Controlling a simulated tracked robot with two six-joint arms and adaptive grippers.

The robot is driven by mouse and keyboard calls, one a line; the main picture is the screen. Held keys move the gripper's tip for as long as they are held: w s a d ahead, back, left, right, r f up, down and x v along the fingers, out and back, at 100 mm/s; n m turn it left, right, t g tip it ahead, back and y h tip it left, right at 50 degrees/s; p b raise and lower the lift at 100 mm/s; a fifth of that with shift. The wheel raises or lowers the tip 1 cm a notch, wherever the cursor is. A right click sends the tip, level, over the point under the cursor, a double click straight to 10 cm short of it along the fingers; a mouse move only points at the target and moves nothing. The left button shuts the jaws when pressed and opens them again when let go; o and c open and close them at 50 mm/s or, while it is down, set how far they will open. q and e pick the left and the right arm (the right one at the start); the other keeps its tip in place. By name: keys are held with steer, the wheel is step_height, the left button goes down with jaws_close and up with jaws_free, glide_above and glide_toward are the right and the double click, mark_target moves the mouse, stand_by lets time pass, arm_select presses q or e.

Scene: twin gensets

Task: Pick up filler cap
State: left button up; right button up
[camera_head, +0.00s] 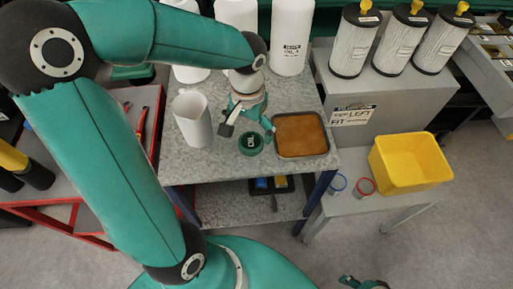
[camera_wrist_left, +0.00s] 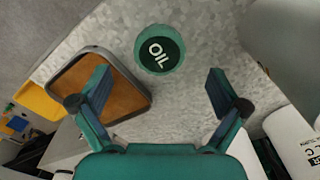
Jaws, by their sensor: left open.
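The filler cap (camera_head: 251,144) is a round dark green cap marked OIL, lying face up on the grey speckled table (camera_head: 182,170). It also shows in the left wrist view (camera_wrist_left: 159,50), beyond the fingertips and roughly centred between them. My left gripper (camera_head: 248,127) is open and empty just above and behind the cap, apart from it. Its two spread fingers show in the left wrist view (camera_wrist_left: 160,84). A small part of what seems to be my right gripper (camera_head: 364,284) shows at the bottom edge; its jaws cannot be made out.
A tray with brown contents (camera_head: 327,152) lies close right of the cap. A white jug (camera_head: 193,118) stands to its left. White oil bottles (camera_head: 291,40) stand behind. Filters (camera_head: 355,42) on a grey box and a yellow bin (camera_head: 410,165) are at the right.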

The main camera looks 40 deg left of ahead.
mark_target(250, 142)
arm_select(q)
steer(key=shift+w+f, duration=0.1)
steer(key=shift+f, duration=2.65)
steer(key=c, duration=1.3)
steer(key=shift+r, duration=0.1)
